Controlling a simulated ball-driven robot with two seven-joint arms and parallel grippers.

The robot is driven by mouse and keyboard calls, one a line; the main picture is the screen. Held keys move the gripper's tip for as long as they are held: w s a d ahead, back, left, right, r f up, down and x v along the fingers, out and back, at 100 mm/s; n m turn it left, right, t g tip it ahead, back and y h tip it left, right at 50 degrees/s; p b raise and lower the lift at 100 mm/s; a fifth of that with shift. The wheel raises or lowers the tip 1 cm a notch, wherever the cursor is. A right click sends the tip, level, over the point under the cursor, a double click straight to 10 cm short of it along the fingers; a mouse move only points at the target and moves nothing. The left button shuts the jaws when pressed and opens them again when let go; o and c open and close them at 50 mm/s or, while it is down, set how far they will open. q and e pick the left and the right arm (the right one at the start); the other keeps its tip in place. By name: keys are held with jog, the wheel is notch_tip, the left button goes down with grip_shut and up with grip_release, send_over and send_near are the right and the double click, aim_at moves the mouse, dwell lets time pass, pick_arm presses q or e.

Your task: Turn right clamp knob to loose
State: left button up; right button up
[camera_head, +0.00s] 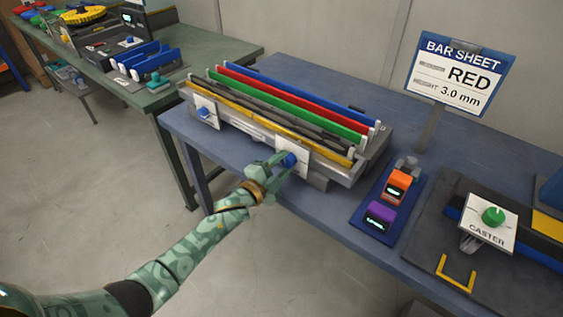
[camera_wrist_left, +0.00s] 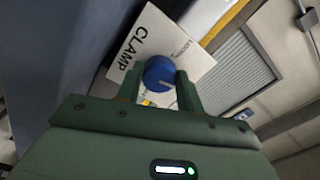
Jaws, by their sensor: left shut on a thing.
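The right clamp knob (camera_head: 288,160) is a blue round knob on a white plate (camera_head: 297,148) at the front right of the bar fixture. In the left wrist view the blue knob (camera_wrist_left: 159,73) sits on the white plate marked CLAMP (camera_wrist_left: 133,50), with a pale pointer line on its face. My left gripper (camera_head: 280,167) is shut on this knob, one finger on each side. The left clamp knob (camera_head: 205,112) is blue on its own white plate at the fixture's left end. My right gripper does not show.
The fixture holds long blue, red, green, black and yellow bars (camera_head: 290,110) on a blue table (camera_head: 335,200). A sign reading RED, 3.0 mm (camera_head: 461,77) stands behind. Orange (camera_head: 397,186) and purple (camera_head: 380,217) devices and a green CASTER knob (camera_head: 493,216) are to the right.

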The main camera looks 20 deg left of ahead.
pick_arm(q)
jog(key=n+p, duration=0.1)
jog(key=n, duration=0.2)
jog(key=shift+n, duration=0.4)
jog(key=n+p, duration=0.1)
jog(key=n, duration=0.2)
jog(key=shift+f+n, duration=0.1)
jog(key=shift+n, duration=0.2)
jog(key=n+p, duration=0.1)
jog(key=n, duration=0.2)
jog(key=shift+f+n, duration=0.1)
jog(key=shift+n, duration=0.2)
jog(key=shift+s+d+n+p, duration=0.1)
jog(key=shift+n+p, duration=0.4)
jog(key=shift+n, duration=1.4)
jog(key=shift+f, duration=0.1)
jog(key=o, duration=1)
jog(key=shift+s, duration=0.1)
